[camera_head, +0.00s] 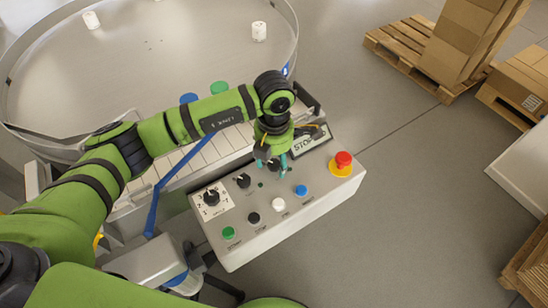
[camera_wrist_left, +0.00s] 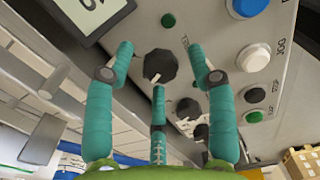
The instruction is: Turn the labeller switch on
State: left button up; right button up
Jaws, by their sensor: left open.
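The grey control box (camera_head: 325,190) carries a row of black rotary switches; their labels are too small to read, so I cannot tell by name which is the labeller switch. My left gripper (camera_head: 275,166) is open over the rotary switch nearest the display, largely covering it. In the left wrist view this black knob (camera_wrist_left: 160,65) with a white pointer mark sits between the spread fingertips of my left gripper (camera_wrist_left: 166,62). I see no clear finger contact. The other black switches are the middle knob (camera_head: 243,181) and the far-left knob (camera_head: 211,197). My right gripper is not in view.
Push buttons line the box front: green (camera_head: 228,232), black (camera_head: 254,218), white (camera_head: 278,204) and blue (camera_head: 301,190). A red emergency button (camera_head: 343,159) stands at the right end. A display (camera_head: 314,140) is behind. Pallets with cartons (camera_head: 465,40) stand farther right.

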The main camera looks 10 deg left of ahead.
pick_arm(q)
jog(key=c, duration=0.4)
grip_shut()
